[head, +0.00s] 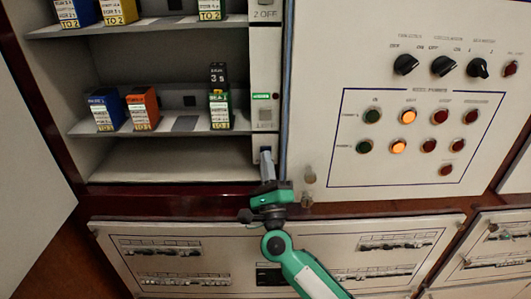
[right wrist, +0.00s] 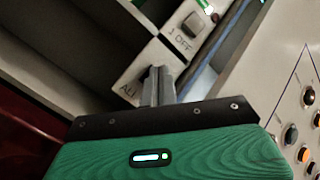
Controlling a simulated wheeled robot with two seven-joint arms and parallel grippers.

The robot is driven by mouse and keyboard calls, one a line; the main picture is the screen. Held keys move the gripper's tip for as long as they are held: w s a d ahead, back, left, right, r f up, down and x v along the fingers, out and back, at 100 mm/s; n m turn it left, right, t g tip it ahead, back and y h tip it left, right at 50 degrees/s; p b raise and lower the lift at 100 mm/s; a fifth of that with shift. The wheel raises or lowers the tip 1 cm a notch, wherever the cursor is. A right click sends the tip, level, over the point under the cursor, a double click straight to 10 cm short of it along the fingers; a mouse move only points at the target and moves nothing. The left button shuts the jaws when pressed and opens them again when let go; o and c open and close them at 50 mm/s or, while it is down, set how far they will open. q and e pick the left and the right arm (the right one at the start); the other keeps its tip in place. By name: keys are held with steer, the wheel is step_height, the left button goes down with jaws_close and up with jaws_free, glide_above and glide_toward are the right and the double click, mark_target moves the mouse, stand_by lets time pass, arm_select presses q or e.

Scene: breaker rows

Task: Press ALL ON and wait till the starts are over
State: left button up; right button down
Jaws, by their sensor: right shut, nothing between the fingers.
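My right gripper (head: 266,155) is shut and empty, its fingertips against or just in front of the lower end of the pale button strip (head: 264,60). In the right wrist view the shut fingers (right wrist: 158,72) cover the spot beside a label (right wrist: 127,91) of which only "ALL" can be read. The button there is hidden, and I cannot tell whether the fingers touch or press it. Above it is a grey button (head: 265,115) labelled 1 OFF, also in the right wrist view (right wrist: 193,24), with a small green lit strip (head: 262,96) over it. My left gripper is not in view.
The upper shelf holds more blocks. A panel (head: 400,190) with knobs and lamps is at right; two lamps glow orange.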

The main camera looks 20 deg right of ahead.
steer(key=shift+w+d+r, duration=0.2)
steer(key=shift+w+r, duration=0.1)
steer(key=shift+r, duration=0.05)
stand_by(0.3)
stand_by(0.5)
steer(key=shift+s+f, duration=0.2)
steer(key=shift+f, duration=0.25)
steer(key=shift+s+d, duration=0.1)
